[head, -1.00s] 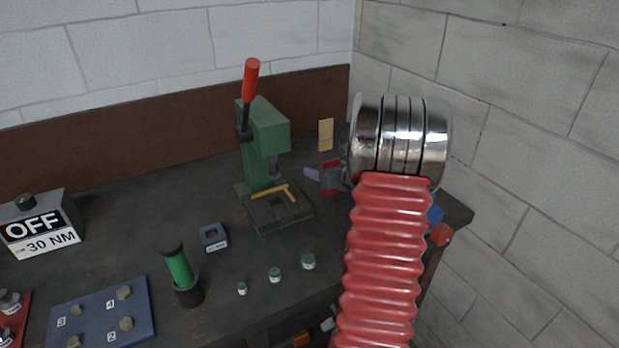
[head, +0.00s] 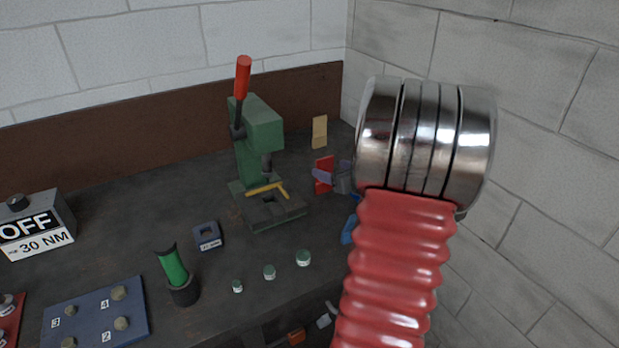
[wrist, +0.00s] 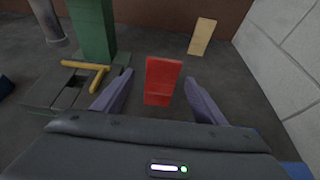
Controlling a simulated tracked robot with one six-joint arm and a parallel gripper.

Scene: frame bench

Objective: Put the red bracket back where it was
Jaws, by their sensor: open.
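The red bracket (head: 324,174) stands upright on the dark bench, to the right of the green press. In the wrist view the red bracket (wrist: 162,78) shows its upright plate between and just beyond my two purple fingers. My gripper (wrist: 157,84) is open, with one finger on each side of the bracket's line and a visible gap on both sides. In the head view my gripper (head: 333,178) overlaps the bracket and hides part of it. The silver wrist and red sleeve of my arm cover the bench to the right.
The green press (head: 258,135) stands left of the bracket, with a yellow bracket (head: 266,188) on its base. A tan plate (head: 319,132) stands behind, near the wall corner. A blue object (head: 349,230) shows beside my arm. Several small green-topped jars (head: 303,258) stand in front.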

